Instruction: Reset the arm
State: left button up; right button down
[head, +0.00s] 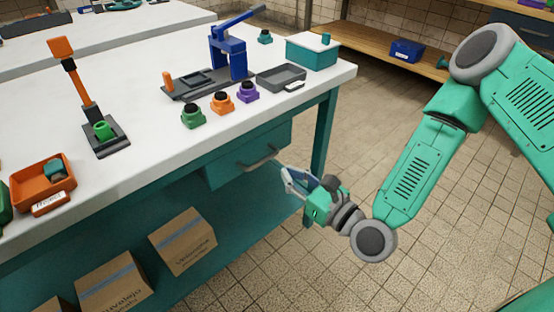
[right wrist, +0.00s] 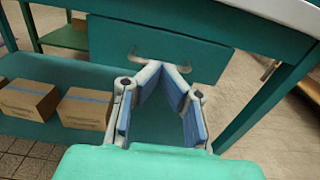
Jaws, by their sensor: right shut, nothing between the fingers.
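My right arm comes in from the right in the head view. Its gripper (head: 287,174) is shut and empty, beside the bench and in front of the teal drawer (head: 228,168). The grey drawer handle (head: 262,160) is just left of the fingertips in the head view. In the right wrist view the blue-padded fingers of the gripper (right wrist: 166,67) meet at their tips, and the drawer handle (right wrist: 136,56) shows partly behind them. Whether the fingertips touch the handle is unclear. My left gripper is not in view.
The white bench top (head: 140,110) carries a blue press (head: 229,55), a grey tray (head: 281,76), a teal box (head: 312,50) and an orange bin (head: 43,188). Cardboard boxes (head: 183,241) stand on the lower shelf. A bench leg (head: 322,135) is near the gripper. The tiled floor to the right is clear.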

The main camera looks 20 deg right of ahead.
jog(key=s+a+f+n+g+p, duration=0.1)
jog(key=s+f+n+g+p, duration=0.2)
jog(key=s+f+n+g, duration=0.45)
jog(key=s+a+f+n+g+p, duration=0.15)
jog(key=s+n, duration=0.35)
jog(key=n, duration=0.5)
pick_arm(q)
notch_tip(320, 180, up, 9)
jog(key=p, duration=0.4)
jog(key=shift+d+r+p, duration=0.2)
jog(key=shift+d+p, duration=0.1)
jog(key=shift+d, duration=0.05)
pick_arm(e)
jog(key=s+d+f+n+g+h, duration=0.1)
jog(key=s+d+n+g+h, duration=0.5)
jog(key=s+d+n, duration=0.5)
jog(key=n+g, duration=0.1)
jog(key=n, duration=0.3)
jog(key=shift+s+d+h, duration=0.2)
jog(key=shift+s+h, duration=0.1)
jog(key=shift+s, duration=0.05)
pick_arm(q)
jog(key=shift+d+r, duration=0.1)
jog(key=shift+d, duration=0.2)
pick_arm(e)
jog(key=shift+d+f, duration=0.2)
jog(key=shift+d, duration=0.05)
